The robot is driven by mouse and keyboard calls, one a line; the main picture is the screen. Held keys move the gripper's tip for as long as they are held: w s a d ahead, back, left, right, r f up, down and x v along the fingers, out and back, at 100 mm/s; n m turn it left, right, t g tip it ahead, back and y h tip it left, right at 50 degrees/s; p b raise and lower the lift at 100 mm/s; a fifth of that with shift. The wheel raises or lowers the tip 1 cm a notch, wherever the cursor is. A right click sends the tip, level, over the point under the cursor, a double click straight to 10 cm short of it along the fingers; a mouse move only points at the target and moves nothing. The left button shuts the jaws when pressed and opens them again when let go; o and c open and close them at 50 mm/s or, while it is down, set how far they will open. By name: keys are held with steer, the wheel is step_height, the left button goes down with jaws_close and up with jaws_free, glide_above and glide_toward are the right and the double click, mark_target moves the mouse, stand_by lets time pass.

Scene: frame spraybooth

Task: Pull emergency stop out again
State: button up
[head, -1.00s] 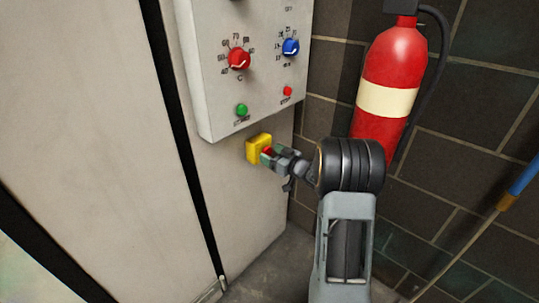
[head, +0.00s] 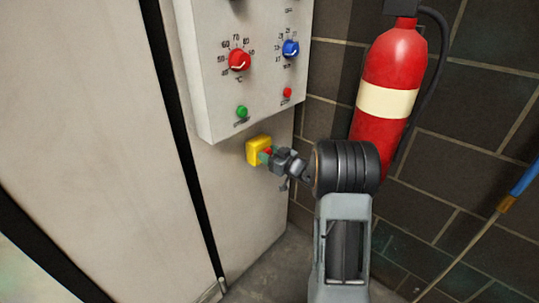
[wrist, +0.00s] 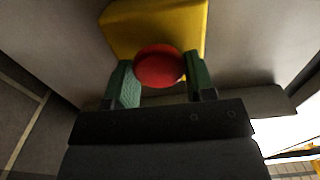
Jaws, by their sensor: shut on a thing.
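The emergency stop is a yellow box (head: 256,150) on the light cabinet wall, below the control panel. Its red button (wrist: 159,66) sits between the two green-padded fingers of my gripper (wrist: 158,80) in the wrist view. The gripper is shut on the button, one finger on each side. The yellow box (wrist: 160,25) shows behind the button. In the head view my gripper (head: 268,155) reaches the box from the right and hides most of the button. How far the button stands out from the box cannot be told.
The control panel (head: 215,100) with red (head: 239,60) and blue (head: 290,48) knobs, a green button (head: 242,111) and a small red one (head: 287,92) juts out just above. A fire extinguisher (head: 388,90) hangs on the dark tiled wall at right, behind my arm.

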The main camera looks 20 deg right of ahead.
steer(key=c, duration=0.4)
steer(key=shift+p+v, duration=0.3)
steer(key=shift+v, duration=0.5)
steer(key=o, duration=1.1)
steer(key=shift+d, duration=0.1)
steer(key=shift+o, duration=0.8)
steer(key=p+v, duration=0.1)
steer(key=v, duration=1.2)
steer(key=shift+s+p, duration=0.35)
steer(key=shift+s, duration=0.1)
